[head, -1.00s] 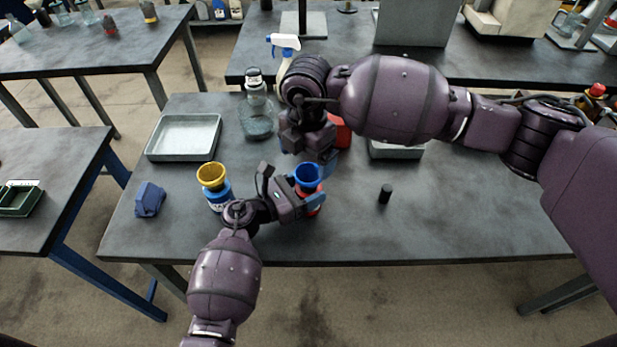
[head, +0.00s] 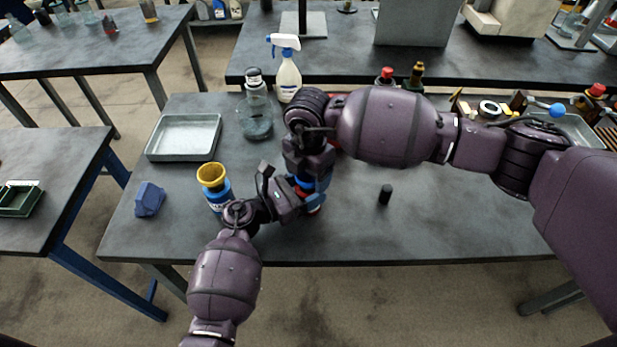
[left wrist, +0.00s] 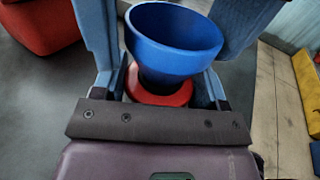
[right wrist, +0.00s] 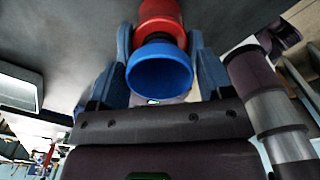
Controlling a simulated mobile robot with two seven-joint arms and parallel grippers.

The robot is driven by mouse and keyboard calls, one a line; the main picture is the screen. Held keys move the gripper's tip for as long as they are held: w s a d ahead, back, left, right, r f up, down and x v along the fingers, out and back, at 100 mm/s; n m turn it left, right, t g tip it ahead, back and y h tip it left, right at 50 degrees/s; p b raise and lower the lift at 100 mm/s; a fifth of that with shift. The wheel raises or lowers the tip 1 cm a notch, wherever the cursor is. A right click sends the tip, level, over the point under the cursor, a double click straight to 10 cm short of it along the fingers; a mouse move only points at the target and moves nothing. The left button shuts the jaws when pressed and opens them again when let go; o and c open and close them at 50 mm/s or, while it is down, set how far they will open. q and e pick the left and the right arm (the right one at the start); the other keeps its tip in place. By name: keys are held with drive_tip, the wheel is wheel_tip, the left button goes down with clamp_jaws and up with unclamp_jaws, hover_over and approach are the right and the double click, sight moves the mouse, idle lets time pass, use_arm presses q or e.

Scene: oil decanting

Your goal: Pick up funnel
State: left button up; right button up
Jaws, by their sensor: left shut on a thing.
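A blue funnel (left wrist: 175,42) sits in the neck of a red bottle (left wrist: 160,92), between the fingers of my left gripper (head: 304,197). The left gripper is shut on the red bottle. My right gripper (head: 312,176) is above, pointing down, and largely hides the blue funnel in the head view. In the right wrist view the funnel (right wrist: 160,70) lies between its open fingers, with the red bottle (right wrist: 160,17) beyond. A yellow funnel (head: 212,175) stands in a blue bottle (head: 218,196) left of my left gripper.
A grey tray (head: 184,137), a glass bottle (head: 256,115) and a white spray bottle (head: 288,75) stand behind. A blue block (head: 150,199) lies at the left and a small black cylinder (head: 385,194) at the right. The front right of the table is clear.

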drive_tip(key=c, duration=0.6)
wheel_tip(320, 180, up, 10)
drive_tip(key=shift+r, duration=0.1)
idle(0.3)
use_arm(q)
drive_tip(key=o, duration=1.2)
drive_tip(key=shift+c, duration=0.2)
drive_tip(key=v, duration=1.2)
drive_tip(key=shift+f, duration=0.1)
